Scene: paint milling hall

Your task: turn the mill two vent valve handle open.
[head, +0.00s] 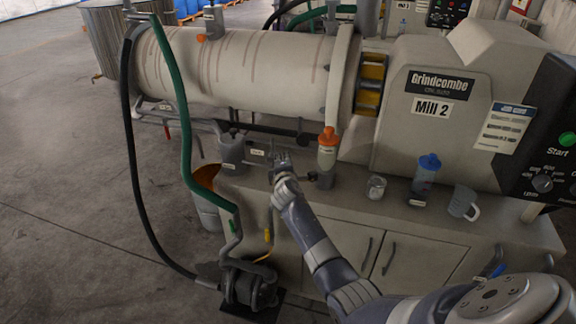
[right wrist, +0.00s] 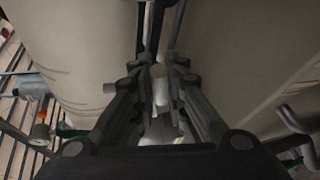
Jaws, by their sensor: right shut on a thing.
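Mill two is the big cream drum (head: 240,70) with a housing marked "Mill 2" (head: 432,107). My right gripper (head: 279,160) is low in front of the drum, just above the bench top, left of an orange-capped container. In the right wrist view, the fingers (right wrist: 160,88) are closed around a light grey bar-like part (right wrist: 160,72). I cannot tell for sure whether this is the vent valve handle; the fingers hide much of it. A small fitting with an orange part (head: 202,37) sits on top of the drum. My left gripper is not in view.
The bench holds the orange-capped container (head: 327,150), a glass jar (head: 376,187), a blue-capped bottle (head: 426,174) and a clear mug (head: 462,201). A green hose (head: 184,130) and black hose (head: 136,190) hang at left. The floor at left is open.

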